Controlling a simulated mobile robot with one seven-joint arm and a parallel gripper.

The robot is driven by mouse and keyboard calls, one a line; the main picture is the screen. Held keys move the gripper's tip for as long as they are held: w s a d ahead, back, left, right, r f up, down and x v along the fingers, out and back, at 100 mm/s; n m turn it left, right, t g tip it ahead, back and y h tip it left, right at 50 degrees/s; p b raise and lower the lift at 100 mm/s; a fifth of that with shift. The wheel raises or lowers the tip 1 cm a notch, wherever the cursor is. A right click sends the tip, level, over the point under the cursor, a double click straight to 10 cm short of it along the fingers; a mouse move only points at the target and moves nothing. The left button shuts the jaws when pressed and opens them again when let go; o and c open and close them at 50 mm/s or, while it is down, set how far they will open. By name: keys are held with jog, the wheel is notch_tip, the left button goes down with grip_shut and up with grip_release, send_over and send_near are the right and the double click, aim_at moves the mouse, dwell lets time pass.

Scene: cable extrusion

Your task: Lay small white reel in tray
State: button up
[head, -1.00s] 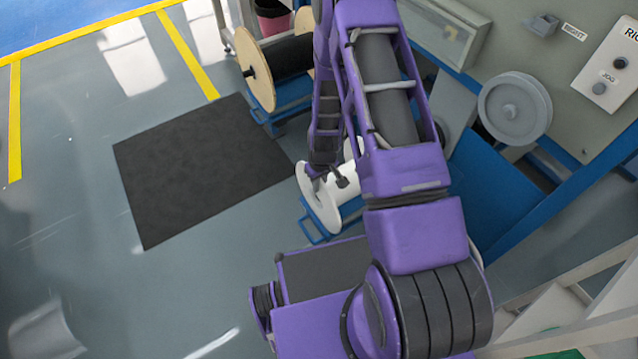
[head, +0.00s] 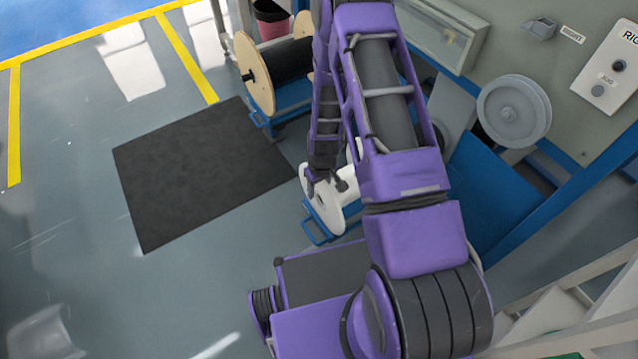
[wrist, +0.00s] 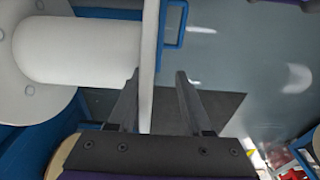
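The small white reel (head: 326,212) shows in the head view below my gripper, partly hidden by my arm. It is on or just above the blue tray (head: 312,233), whose handle sticks out in front; contact is hard to judge. In the wrist view, the reel's white barrel (wrist: 75,50) lies sideways between a round flange at the left and an edge-on flange (wrist: 147,60). My gripper (wrist: 160,72) is open, with the edge-on flange between its fingers, close to the left finger and clear of the right. My gripper also shows in the head view (head: 326,187).
A wooden-flanged reel (head: 252,75) with dark winding stands on a blue stand behind. A dark mat (head: 200,170) lies on open floor at left. A grey machine panel with a grey wheel (head: 514,110) and blue frame stands at right.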

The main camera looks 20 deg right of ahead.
notch_tip(320, 180, up, 17)
jog(key=s+p, duration=0.1)
jog(key=p, duration=0.2)
jog(key=shift+s+d+r, duration=0.15)
jog(key=shift+s+d, duration=0.15)
jog(key=shift+s, duration=0.1)
